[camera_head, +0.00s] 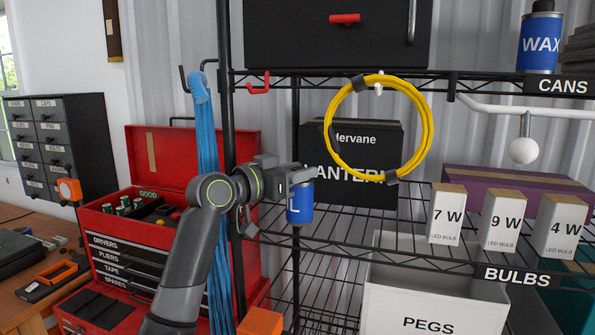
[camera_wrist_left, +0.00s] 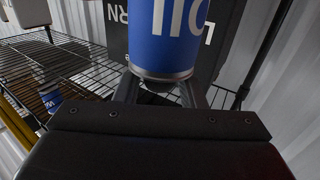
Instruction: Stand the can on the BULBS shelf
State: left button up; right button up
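My left gripper (camera_head: 286,178) is shut on a blue can (camera_head: 300,205) with white letters, and its fingers cover the can's upper part in the head view. The can hangs roughly upright at the left end of the BULBS shelf (camera_head: 385,243), in front of the black lantern box (camera_head: 350,150). I cannot tell whether its base touches the wires. The left wrist view shows the can (camera_wrist_left: 168,40) between the fingers (camera_wrist_left: 165,92). My right gripper is not in view.
Bulb boxes (camera_head: 447,213) stand on the shelf's right side. A yellow cable coil (camera_head: 427,120) hangs above. Blue rope (camera_head: 207,130) and a black post (camera_head: 225,60) are close to my left arm. A white PEGS bin (camera_head: 430,305) is below. Bare wire lies left of the bulb boxes.

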pick_arm(q)
jog(key=shift+o, duration=1.1)
jog(key=shift+r, duration=0.2)
jog(key=shift+s+a+f, duration=0.1)
jog(key=shift+s+a, duration=0.05)
jog(key=shift+a, duration=0.1)
jog(key=b+v, duration=0.5)
jog(key=v, duration=0.6)
jog(key=shift+s+a, duration=0.15)
jog(key=shift+s, duration=0.1)
